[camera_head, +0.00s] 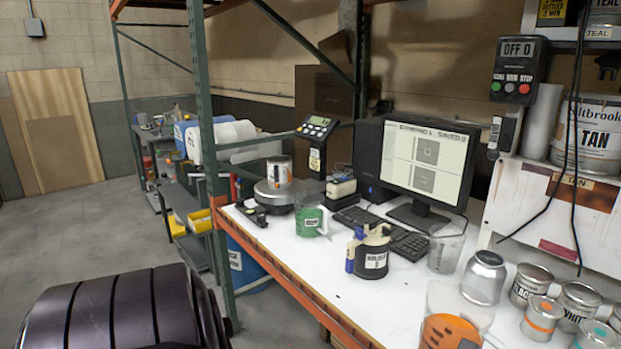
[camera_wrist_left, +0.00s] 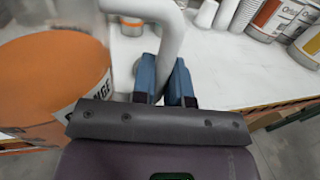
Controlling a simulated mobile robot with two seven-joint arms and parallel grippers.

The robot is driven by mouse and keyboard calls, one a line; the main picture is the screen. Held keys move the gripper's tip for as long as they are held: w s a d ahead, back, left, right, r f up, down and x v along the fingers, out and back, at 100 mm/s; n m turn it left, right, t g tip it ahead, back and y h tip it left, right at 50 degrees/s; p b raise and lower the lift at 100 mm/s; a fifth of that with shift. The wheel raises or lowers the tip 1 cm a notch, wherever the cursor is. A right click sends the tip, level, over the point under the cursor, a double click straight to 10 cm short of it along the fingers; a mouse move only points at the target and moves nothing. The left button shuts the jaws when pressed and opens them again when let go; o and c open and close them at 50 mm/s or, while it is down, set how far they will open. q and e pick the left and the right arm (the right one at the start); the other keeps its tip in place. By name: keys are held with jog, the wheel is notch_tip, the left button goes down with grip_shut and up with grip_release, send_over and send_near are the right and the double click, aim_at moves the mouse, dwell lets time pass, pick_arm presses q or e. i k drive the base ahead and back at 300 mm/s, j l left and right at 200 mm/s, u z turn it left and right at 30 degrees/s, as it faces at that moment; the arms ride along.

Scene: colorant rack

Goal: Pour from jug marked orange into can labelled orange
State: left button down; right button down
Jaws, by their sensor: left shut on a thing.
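The clear jug with orange liquid (camera_head: 450,331) is at the bottom edge of the head view, partly cut off. My left gripper (camera_wrist_left: 163,82) is shut on the jug's pale handle (camera_wrist_left: 170,30). I cannot tell whether the jug touches the bench. A silver can with an orange mark (camera_head: 279,170) stands upright on the round scale (camera_head: 284,194); its wording is too small to read. My right gripper is in neither view.
A green jug (camera_head: 308,219), a dark labelled container (camera_head: 371,256) and an empty clear jug (camera_head: 447,247) stand on the white bench (camera_head: 330,270). A monitor (camera_head: 425,165) stands behind. A green post (camera_head: 207,130) rises at the bench's left end.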

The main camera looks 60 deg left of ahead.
aim_at(279, 168)
jog(key=k+j+u, duration=0.15)
jog(key=j, duration=1.05)
jog(key=k+j+u, duration=0.15)
jog(key=j, duration=1.1)
jog(key=j+u, duration=0.15)
jog(key=j, duration=1.05)
jog(key=k, duration=0.05)
